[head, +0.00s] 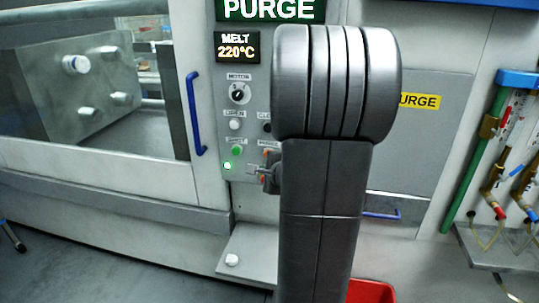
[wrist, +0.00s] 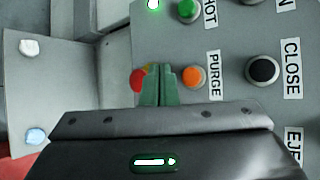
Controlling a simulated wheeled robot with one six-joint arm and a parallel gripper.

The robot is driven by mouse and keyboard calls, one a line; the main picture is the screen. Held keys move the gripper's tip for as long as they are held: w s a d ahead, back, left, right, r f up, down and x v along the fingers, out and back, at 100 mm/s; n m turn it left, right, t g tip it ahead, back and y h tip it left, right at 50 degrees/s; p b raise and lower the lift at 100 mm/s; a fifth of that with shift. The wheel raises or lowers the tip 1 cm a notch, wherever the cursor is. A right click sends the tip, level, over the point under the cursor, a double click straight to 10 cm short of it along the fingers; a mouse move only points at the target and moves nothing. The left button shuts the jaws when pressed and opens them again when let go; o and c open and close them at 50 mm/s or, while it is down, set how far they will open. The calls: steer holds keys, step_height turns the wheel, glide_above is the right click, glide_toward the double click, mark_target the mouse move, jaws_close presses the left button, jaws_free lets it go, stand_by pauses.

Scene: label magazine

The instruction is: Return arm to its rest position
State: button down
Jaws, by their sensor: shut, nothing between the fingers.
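My gripper (wrist: 160,85) shows in the wrist view with its green fingers shut together and nothing between them. Its fingertips are in front of the grey control panel (wrist: 225,35), beside the orange PURGE button (wrist: 193,77). I cannot tell whether they touch the panel. A red and yellow round part (wrist: 138,80) is partly hidden behind the fingers. In the head view my own arm stands upright in the middle and hides part of the panel and most of my gripper.
The black CLOSE button (wrist: 262,70) and green SHOT button (wrist: 188,10) are near. In the head view, a blue door handle (head: 194,113) is left, a red container (head: 371,291) is low behind my arm, and hoses with valves (head: 497,180) are right. A ledge (head: 250,252) juts out below the panel.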

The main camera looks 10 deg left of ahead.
steer(key=shift+w, duration=0.1)
steer(key=w+p, duration=0.2)
steer(key=p, duration=0.1)
steer(key=shift+w+r, duration=0.1)
steer(key=shift+r, duration=0.15)
steer(key=s+b, duration=0.2)
steer(key=s, duration=0.4)
steer(key=shift+f, duration=0.25)
